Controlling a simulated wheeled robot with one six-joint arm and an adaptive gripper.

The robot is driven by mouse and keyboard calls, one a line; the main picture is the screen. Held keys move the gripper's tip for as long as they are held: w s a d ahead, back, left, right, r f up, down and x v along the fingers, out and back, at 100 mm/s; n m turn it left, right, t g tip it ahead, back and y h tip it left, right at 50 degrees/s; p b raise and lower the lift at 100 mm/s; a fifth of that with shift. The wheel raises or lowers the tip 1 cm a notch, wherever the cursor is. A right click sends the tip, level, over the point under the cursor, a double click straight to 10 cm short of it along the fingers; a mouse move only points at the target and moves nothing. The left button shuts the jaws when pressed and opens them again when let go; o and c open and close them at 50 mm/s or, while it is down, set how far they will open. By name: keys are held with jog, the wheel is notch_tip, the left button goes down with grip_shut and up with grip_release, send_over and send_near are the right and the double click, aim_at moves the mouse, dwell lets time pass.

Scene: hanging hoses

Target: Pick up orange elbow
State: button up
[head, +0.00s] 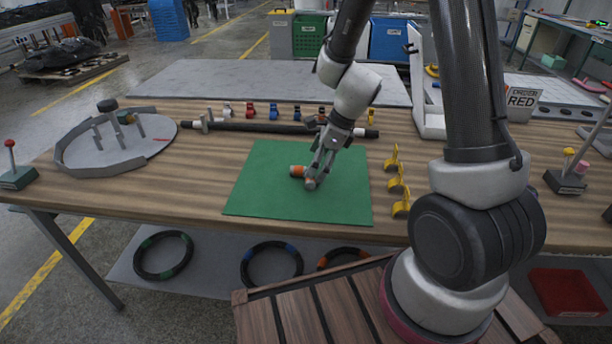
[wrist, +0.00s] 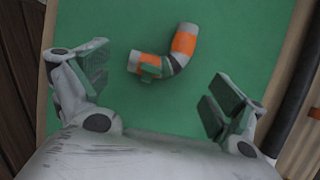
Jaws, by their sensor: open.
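The orange elbow (wrist: 178,60) lies on the green mat (wrist: 220,22), a curved grey pipe piece with orange bands and a small green part near one end. In the head view the elbow (head: 297,171) shows partly at the middle of the mat (head: 262,195), partly hidden by my gripper (head: 318,175). In the wrist view my gripper (wrist: 152,85) has its two fingers spread wide, one on each side of the elbow.
A long dark hose (head: 265,128) lies behind the mat, with several small coloured fittings beyond it. Yellow hooks (head: 397,183) stand right of the mat. A round grey tray (head: 95,150) is at the left. Black hose rings (head: 163,255) lie on the lower shelf.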

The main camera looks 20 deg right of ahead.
jog(key=x, duration=0.4)
jog(key=shift+f, duration=0.15)
jog(key=c, duration=1.1)
jog(key=shift+o, duration=0.2)
